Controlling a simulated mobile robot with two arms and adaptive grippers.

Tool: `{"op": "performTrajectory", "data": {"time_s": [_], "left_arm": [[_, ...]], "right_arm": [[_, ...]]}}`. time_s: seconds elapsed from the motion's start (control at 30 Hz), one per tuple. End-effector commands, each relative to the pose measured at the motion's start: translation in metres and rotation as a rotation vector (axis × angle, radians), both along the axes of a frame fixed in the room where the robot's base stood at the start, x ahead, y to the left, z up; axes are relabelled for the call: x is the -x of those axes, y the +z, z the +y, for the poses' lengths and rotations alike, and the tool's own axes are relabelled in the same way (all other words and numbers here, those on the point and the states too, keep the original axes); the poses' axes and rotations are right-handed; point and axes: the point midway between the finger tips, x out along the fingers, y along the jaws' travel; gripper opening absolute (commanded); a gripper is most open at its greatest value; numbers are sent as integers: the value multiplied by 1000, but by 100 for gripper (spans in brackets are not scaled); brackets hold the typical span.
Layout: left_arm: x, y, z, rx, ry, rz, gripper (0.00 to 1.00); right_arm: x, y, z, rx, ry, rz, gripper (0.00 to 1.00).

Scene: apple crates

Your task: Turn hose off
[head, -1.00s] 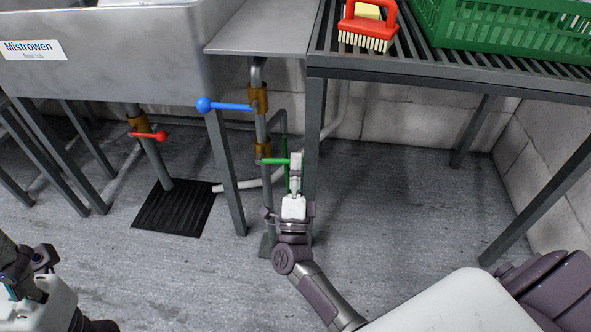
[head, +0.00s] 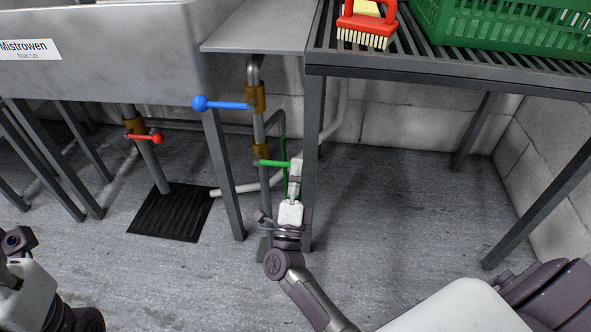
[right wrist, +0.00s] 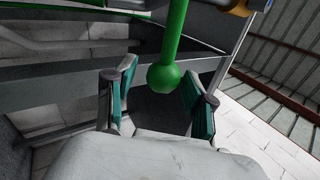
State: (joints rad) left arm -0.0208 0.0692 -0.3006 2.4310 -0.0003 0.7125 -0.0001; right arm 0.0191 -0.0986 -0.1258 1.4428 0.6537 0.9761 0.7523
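A green valve handle (head: 273,163) points right from the lower brass fitting on the upright pipe, below a blue-knobbed handle (head: 222,104). A red handle (head: 146,137) sits on another pipe under the sink. My right gripper (head: 295,172) is at the right end of the green handle. In the right wrist view, the handle's round green knob (right wrist: 164,78) hangs between the two spread teal-padded fingers (right wrist: 162,98), with visible gaps on both sides. My left gripper (head: 16,240) is at the lower left edge, its fingers unclear. Which handle feeds the hose is not visible.
A table leg (head: 311,150) stands right beside my right gripper. The sink (head: 110,60) and its leg (head: 224,175) are to the left. A red brush (head: 367,24) and green crate (head: 510,30) are on the slatted table above. The floor to the right is open.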

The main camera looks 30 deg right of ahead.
Motion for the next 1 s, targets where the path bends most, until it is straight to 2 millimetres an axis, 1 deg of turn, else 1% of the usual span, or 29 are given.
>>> {"op": "performTrajectory", "data": {"time_s": [0.3, 0.43, 0.57, 0.8, 1.0], "left_arm": [[0, 0, 1, 1, 1, 2, 59], [0, 0, 1, 2, 1, 1, 59], [0, 0, 0, 2, 0, 2, 59], [0, 0, 0, 1, 0, 1, 59], [0, 0, 0, 1, 0, 1, 59]], "right_arm": [[0, 1, 0, 3, 0, -3, 62], [7, -4, 5, 2, 0, -1, 62], [22, -17, 16, 2, 1, 1, 62], [58, -46, 40, 1, 0, 2, 62], [77, -61, 53, 2, 0, 0, 62]]}}
